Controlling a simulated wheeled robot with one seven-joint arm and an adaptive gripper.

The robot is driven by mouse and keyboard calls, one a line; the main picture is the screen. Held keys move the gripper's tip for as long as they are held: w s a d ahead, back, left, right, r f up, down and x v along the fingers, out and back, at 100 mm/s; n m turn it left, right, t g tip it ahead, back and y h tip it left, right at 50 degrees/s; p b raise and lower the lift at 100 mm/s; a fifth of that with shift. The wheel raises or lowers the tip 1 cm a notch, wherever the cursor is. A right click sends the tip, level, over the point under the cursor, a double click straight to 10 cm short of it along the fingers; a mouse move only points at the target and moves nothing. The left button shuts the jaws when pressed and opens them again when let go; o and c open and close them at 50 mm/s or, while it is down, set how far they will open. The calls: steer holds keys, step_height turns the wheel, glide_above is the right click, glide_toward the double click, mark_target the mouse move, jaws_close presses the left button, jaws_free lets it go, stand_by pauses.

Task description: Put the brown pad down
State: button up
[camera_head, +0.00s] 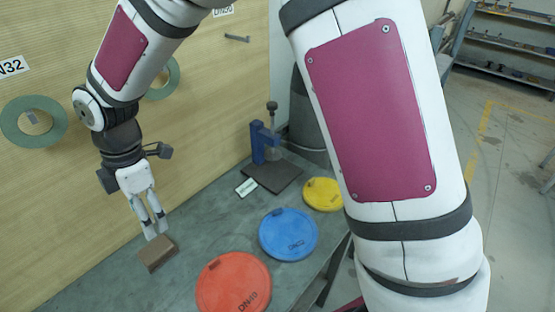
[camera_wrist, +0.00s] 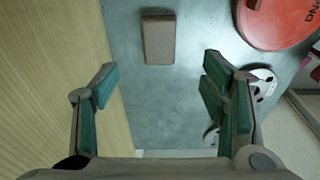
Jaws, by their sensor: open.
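The brown pad (camera_head: 158,253) is a small rectangular block lying on the grey bench top, left of the red disc in the head view. It also shows in the wrist view (camera_wrist: 159,40), at the top middle, beyond my fingers. My gripper (camera_head: 154,228) points down just above the pad in the head view. In the wrist view my gripper (camera_wrist: 150,90) has its two green-lined fingers wide apart, with nothing between them but the bench surface. The pad appears apart from both fingers.
A red disc (camera_head: 234,284), a blue disc (camera_head: 288,234) and a yellow disc (camera_head: 323,194) lie on the bench (camera_head: 205,228). A blue stand (camera_head: 264,143) is at the back. A wooden panel (camera_head: 50,190) with green rings (camera_head: 34,122) rises close on the left.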

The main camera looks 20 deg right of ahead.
steer(key=s+d+r+m+t+h, duration=0.1)
steer(key=s+d+r+m+t, duration=0.25)
steer(key=d+r+m, duration=1.1)
steer(key=s+d+r+m+t, duration=0.2)
steer(key=s+d+m, duration=0.6)
steer(key=s+d, duration=0.5)
steer(key=shift+s+d+r, duration=0.3)
steer(key=shift+r, duration=0.45)
steer(key=shift+o, duration=0.5)
steer(key=shift+w+a, duration=0.1)
